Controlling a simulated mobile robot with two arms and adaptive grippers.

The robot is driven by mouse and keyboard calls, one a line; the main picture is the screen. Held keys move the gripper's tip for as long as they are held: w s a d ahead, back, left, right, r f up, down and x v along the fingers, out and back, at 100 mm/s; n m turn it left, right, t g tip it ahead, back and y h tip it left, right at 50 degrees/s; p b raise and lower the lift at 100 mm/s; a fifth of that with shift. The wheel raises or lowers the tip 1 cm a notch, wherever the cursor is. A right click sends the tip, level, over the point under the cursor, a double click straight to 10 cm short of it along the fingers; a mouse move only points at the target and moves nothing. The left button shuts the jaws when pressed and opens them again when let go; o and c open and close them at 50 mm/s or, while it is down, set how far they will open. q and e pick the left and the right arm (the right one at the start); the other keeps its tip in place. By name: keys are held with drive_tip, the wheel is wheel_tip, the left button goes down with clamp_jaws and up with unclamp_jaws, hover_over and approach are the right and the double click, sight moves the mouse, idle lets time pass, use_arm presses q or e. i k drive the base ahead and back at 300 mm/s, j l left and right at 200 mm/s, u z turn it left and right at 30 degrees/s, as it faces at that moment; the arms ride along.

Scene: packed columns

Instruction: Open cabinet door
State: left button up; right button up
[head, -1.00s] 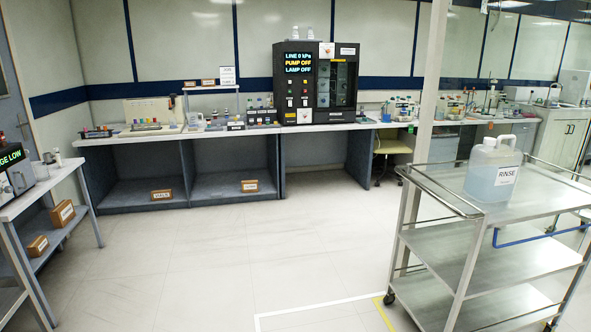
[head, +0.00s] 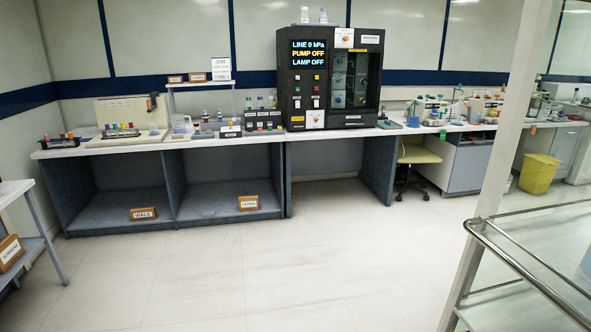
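A black cabinet (head: 331,80) stands on the long white bench at the back of the room. Its left half has a lit display (head: 309,53) reading "LINE 0 kPa, PUMP OFF, LAMP OFF" above small coloured buttons. Its right half has a dark glass door (head: 355,79) with several objects dimly visible behind it; the door looks closed. Bottles stand on top of the cabinet. Neither of my grippers shows in the head view.
A metal cart (head: 520,255) and a pale upright post (head: 505,130) are at the right. A side table (head: 22,208) is at the left edge. A yellow chair (head: 418,155) stands under the white bench (head: 225,138). The light floor (head: 255,270) ahead is clear.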

sight(382, 50)
drive_tip(key=i, duration=4)
